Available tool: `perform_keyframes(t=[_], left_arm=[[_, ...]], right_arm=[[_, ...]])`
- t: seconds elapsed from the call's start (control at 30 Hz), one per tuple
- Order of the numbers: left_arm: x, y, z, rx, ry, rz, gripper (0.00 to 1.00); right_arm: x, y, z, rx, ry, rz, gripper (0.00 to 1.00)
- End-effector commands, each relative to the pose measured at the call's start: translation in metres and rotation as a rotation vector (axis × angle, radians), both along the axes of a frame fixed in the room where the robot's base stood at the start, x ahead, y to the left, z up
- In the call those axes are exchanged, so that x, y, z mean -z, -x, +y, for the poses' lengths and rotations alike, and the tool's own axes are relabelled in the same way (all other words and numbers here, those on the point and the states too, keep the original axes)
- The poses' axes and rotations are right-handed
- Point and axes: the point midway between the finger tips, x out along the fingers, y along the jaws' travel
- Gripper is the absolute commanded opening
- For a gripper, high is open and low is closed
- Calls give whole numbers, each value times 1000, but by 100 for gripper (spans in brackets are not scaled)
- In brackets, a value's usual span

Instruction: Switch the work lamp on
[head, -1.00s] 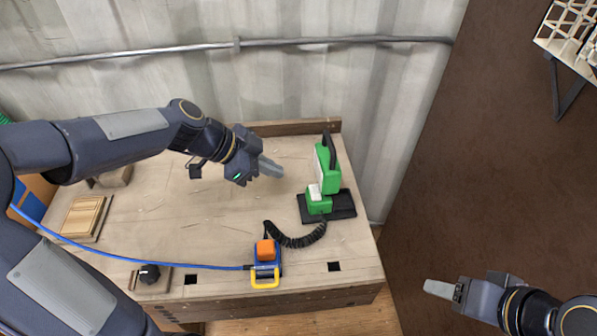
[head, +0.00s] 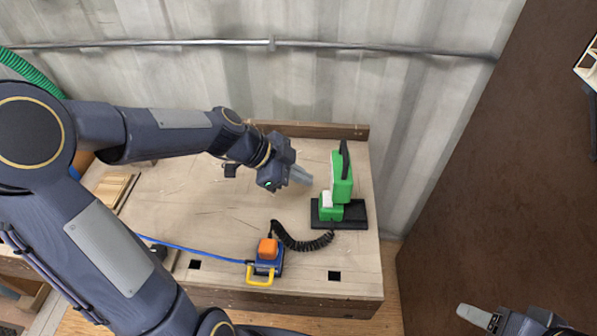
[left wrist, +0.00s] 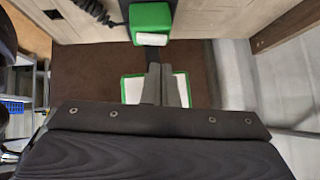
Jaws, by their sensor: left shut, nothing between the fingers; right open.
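The green work lamp (head: 342,190) stands upright on a black base (head: 355,220) at the right end of the workbench. A white switch (head: 327,199) sits on its low green block, which shows with the switch in the left wrist view (left wrist: 152,39). The lamp's white, green-edged face (left wrist: 131,88) is in that view, partly hidden by my fingers. My left gripper (head: 309,181) is shut and empty, just left of the lamp and apart from it in the head view; its fingertips (left wrist: 158,68) point toward the switch block. My right gripper (head: 478,317) is open, away from the bench at lower right.
A blue box with an orange button (head: 267,248) and yellow handle lies at the bench's front, with a coiled black cord (head: 300,240) toward the lamp and a blue cable (head: 200,253). A corrugated wall (head: 330,90) stands behind. The middle bench top (head: 190,215) is clear.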

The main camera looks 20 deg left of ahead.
Motion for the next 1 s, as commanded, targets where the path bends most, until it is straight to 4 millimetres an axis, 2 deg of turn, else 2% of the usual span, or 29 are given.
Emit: perform_keyframes(t=[0.1,0.33,0.8,1.0], left_arm=[[17,-7,-16,4,2,5,0],[38,-18,-35,3,1,3,0],[44,-21,-40,0,0,1,0],[49,-24,-39,1,29,78,0]], right_arm=[[-2,0,0,0,0,0,57],[-4,0,0,0,0,0,57],[-4,0,0,0,0,0,57],[-1,0,0,0,0,0,57]])
